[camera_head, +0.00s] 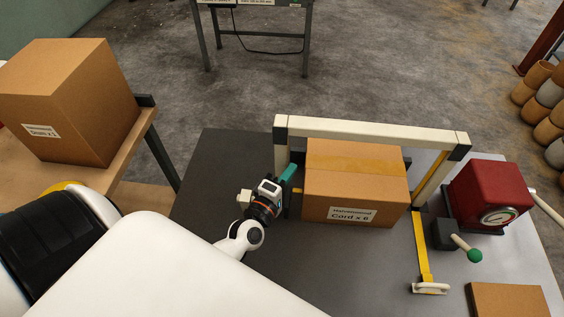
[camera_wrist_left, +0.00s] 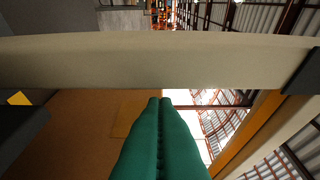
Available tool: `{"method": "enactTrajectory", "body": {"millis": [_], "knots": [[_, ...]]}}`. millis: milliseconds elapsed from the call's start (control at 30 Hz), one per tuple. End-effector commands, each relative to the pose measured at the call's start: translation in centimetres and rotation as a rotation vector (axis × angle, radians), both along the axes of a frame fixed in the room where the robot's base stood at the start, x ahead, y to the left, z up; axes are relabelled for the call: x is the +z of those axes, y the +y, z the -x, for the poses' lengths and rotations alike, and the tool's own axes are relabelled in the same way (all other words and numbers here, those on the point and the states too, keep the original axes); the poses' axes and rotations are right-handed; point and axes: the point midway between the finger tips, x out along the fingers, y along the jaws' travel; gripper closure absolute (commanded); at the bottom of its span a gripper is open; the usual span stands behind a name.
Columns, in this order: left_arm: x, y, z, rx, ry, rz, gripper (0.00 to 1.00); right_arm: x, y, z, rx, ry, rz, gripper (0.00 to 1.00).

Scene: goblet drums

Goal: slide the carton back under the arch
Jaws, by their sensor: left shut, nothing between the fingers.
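The brown carton (camera_head: 350,184), with a tape strip and a "Cord x 6" label, stands upright on the dark table within the arch opening. Its front stands out toward me; the beam hides part of its back. The cream arch (camera_head: 370,129) has dark corners. My left gripper (camera_head: 289,172) is shut and empty, its green fingers beside the carton's left side near the arch's left post. Any contact is unclear. In the left wrist view the green fingers (camera_wrist_left: 160,130) are together, below the arch beam (camera_wrist_left: 160,62), with the carton (camera_wrist_left: 75,125) at left. My right gripper is not in view.
Right of the arch are a red gauge box (camera_head: 487,195), a green-knobbed lever (camera_head: 466,248) and a yellow strip (camera_head: 421,250) with a white handle. Another carton (camera_head: 510,300) is at bottom right. A large carton (camera_head: 75,100) stands on the left table. Table front is clear.

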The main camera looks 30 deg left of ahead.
Motion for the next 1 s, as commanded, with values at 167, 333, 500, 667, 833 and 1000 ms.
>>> {"method": "enactTrajectory", "body": {"millis": [167,333,500,667,833,1000], "knots": [[0.1,0.1,-2.7,-0.001,-0.001,0.0,1.0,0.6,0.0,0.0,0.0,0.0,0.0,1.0],[0.0,0.1,-3.8,-0.001,0.001,0.0,1.0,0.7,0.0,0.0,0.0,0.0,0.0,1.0],[0.0,0.1,-3.9,-0.001,0.001,0.0,1.0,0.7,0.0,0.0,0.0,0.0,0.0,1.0],[0.0,0.1,-3.9,-0.001,0.001,0.0,1.0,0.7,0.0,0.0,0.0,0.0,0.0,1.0],[0.1,-1.3,-4.3,0.0,0.0,0.004,1.0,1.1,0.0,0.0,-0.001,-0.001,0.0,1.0],[0.0,-2.0,-4.5,0.0,0.001,0.0,1.0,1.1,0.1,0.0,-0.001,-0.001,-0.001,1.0]]}}
